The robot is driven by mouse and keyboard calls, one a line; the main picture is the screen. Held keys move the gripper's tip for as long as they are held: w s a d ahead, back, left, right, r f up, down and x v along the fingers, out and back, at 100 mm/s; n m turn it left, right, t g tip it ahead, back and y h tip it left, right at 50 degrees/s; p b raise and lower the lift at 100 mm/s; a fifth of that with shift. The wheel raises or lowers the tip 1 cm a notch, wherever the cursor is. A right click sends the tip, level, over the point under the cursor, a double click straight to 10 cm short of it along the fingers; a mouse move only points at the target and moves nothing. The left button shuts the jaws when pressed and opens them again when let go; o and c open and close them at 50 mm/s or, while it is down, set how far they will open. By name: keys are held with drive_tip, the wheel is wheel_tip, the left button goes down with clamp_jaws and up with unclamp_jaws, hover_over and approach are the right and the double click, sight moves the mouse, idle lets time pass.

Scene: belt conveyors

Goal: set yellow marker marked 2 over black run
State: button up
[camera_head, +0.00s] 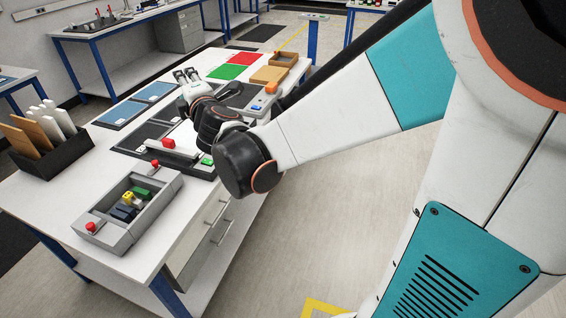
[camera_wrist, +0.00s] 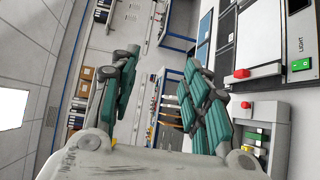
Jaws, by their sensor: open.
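A grey tray (camera_head: 165,199) stands at the near end of the white table and holds several small blocks. The yellow marker (camera_head: 128,197) lies in it, beside a green block (camera_head: 143,193) and dark blocks (camera_head: 123,213); its number is too small to read. Dark panels (camera_head: 140,138) lie on the table beyond the tray; I cannot tell which is the black run. My gripper (camera_head: 186,75) is open and empty above the table, well beyond the tray. Its spread fingers (camera_wrist: 160,95) show in the wrist view, with the tray (camera_wrist: 262,111) at lower right.
A black holder (camera_head: 60,163) with upright boards stands at the left table edge. A red-handled bar (camera_head: 172,149) lies across the middle. Red (camera_head: 228,71) and green (camera_head: 241,58) panels and a wooden tray (camera_head: 284,59) lie at the far end.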

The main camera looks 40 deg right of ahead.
drive_tip(key=s+d+f+m+g, duration=0.2)
drive_tip(key=s+m, duration=0.4)
drive_tip(key=s, duration=0.3)
drive_tip(key=s+d+f+m+g+h, duration=0.1)
drive_tip(key=s+f+m+g, duration=0.3)
drive_tip(key=s+m, duration=0.3)
drive_tip(key=s+g, duration=0.1)
drive_tip(key=s, duration=0.2)
drive_tip(key=shift+s+d+f, duration=0.25)
drive_tip(key=shift+d, duration=0.1)
drive_tip(key=shift+o, duration=0.2)
drive_tip(key=s+a+f+m+g+y, duration=0.2)
drive_tip(key=s+a+f+m+g, duration=0.1)
drive_tip(key=s, duration=0.7)
wheel_tip(320, 180, down, 2)
drive_tip(key=shift+s+a+f+m+y, duration=0.15)
drive_tip(key=shift+a+m+y, duration=0.35)
drive_tip(key=shift+a, duration=0.5)
